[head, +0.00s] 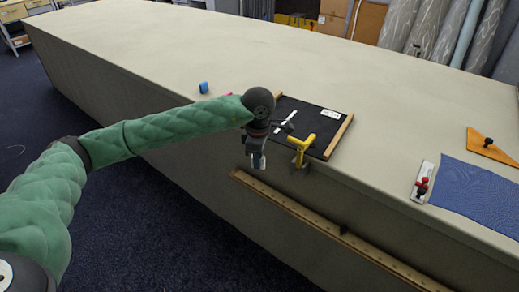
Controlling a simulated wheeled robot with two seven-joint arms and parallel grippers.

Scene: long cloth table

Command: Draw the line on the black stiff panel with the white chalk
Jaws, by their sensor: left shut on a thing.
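The black stiff panel (309,122) lies near the table's front edge with wooden strips along its sides. A white label (331,113) is at its far right, and a short pale strip (289,119) shows on its left part; I cannot tell whether it is a mark or an object. My left gripper (258,161) points down at the panel's near left, in front of the table edge in the picture. It is shut on a small whitish piece that looks like the white chalk, mostly hidden by the fingers. My right gripper is out of view.
A yellow clamp (302,145) stands at the panel's near edge. A blue block (203,87) lies to the left. The far tabletop is clear.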

